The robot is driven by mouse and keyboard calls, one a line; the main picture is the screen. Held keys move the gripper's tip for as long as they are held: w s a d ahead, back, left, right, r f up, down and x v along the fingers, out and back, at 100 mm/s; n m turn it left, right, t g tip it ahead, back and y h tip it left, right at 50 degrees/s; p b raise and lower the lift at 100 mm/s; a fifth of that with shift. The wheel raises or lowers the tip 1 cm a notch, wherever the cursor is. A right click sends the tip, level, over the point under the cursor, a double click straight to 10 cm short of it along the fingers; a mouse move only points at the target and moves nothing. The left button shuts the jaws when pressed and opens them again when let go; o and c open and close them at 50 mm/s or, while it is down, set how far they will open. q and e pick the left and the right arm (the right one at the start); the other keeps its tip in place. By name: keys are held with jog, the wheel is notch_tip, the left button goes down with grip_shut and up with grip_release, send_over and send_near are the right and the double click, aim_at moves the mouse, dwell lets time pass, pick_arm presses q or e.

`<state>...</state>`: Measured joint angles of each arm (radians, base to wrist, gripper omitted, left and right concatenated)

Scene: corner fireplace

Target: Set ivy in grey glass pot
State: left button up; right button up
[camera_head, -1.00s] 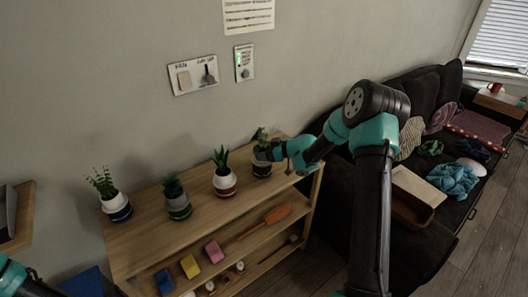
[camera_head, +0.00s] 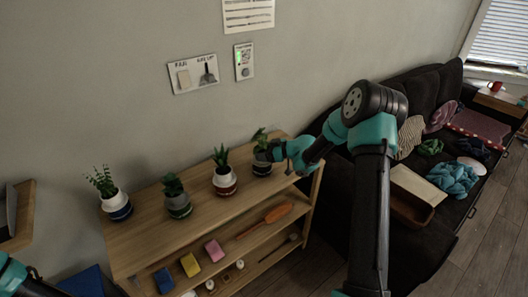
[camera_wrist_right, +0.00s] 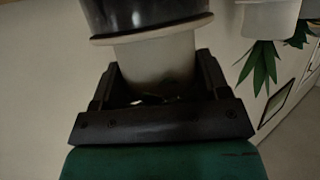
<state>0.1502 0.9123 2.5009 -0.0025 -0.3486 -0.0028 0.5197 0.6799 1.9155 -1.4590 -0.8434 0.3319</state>
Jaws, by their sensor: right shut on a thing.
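Several potted plants stand in a row on the wooden shelf top (camera_head: 140,228). My right gripper (camera_head: 268,153) is at the rightmost pot (camera_head: 262,168), which has green leaves (camera_head: 261,135) above it and a dark lower part. In the right wrist view the jaws (camera_wrist_right: 160,90) are shut on the pale section of this pot (camera_wrist_right: 155,55), beside its dark glossy band. The pot looks upright and on or very near the shelf top. I cannot tell which plant is the ivy or which pot is grey glass. My left gripper is not in view; only my left arm shows at lower left.
To the left stand a red-banded pot (camera_head: 224,185), a green-banded pot (camera_head: 179,207) and a blue-banded pot (camera_head: 117,208). Lower shelves hold sponges (camera_head: 190,265) and an orange brush (camera_head: 278,212). A wall is close behind; a dark sofa (camera_head: 345,225) is to the right.

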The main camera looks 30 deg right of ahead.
jog(key=shift+f, duration=0.1)
jog(key=o, duration=0.8)
jog(key=v, duration=1.7)
jog(key=shift+s, duration=0.2)
